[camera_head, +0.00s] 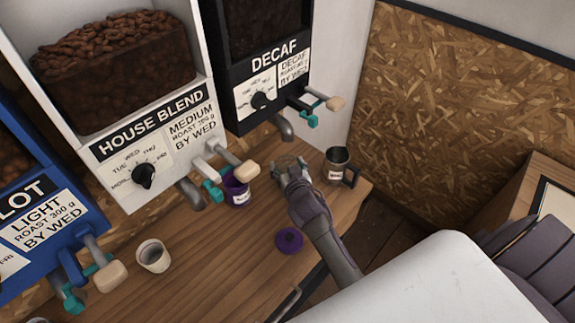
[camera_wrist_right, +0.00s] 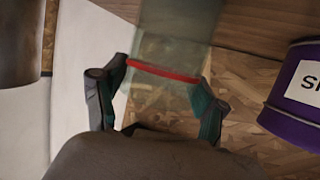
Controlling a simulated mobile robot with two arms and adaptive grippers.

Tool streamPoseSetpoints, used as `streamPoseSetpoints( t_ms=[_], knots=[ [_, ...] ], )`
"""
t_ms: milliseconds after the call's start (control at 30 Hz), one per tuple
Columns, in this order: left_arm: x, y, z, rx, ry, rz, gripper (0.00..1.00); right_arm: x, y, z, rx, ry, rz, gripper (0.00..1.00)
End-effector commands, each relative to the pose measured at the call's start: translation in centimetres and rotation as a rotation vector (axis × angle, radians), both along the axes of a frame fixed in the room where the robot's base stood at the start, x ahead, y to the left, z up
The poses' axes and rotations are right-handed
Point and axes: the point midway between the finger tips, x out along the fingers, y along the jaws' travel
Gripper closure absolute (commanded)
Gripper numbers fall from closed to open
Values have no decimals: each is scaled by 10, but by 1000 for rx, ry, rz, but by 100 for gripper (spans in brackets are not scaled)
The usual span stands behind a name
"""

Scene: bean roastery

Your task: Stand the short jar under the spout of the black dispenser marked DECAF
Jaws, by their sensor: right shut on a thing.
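The black dispenser marked DECAF (camera_head: 268,60) stands at the back, with its grey spout (camera_head: 286,130) hanging over the counter. My right gripper (camera_head: 290,164) is near the counter, below and slightly in front of that spout. In the right wrist view, my right gripper (camera_wrist_right: 160,88) is shut on a clear glass jar (camera_wrist_right: 180,45) with a red ring, which looks like the short jar. The fingers and arm hide much of the jar in the head view. I cannot tell whether its base touches the counter. My left gripper is not in view.
A purple tin (camera_head: 235,190) stands to the left, under the HOUSE BLEND dispenser (camera_head: 150,125). A purple lid (camera_head: 289,240) and a pale cup (camera_head: 152,256) are on the wooden counter (camera_head: 215,260).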

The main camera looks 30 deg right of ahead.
Motion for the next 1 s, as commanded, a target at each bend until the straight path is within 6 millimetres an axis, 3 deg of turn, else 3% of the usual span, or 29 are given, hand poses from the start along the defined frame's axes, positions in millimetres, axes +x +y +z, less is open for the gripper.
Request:
streamPoseSetpoints(
  t_ms=[33, 200, 567, 767, 1000],
  knots=[
    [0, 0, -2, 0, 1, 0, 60, 0, 0, -2, 1, 1, 0, 27],
    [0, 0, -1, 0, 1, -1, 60, 0, 0, -1, 0, 1, 0, 3],
    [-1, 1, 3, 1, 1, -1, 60, 0, 0, 3, 0, 0, 0, 3],
    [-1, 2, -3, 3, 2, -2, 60, -25, 7, 8, 3, 0, 0, 3],
    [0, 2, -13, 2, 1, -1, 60, -73, 19, 26, 3, 0, -1, 3]
  ],
)
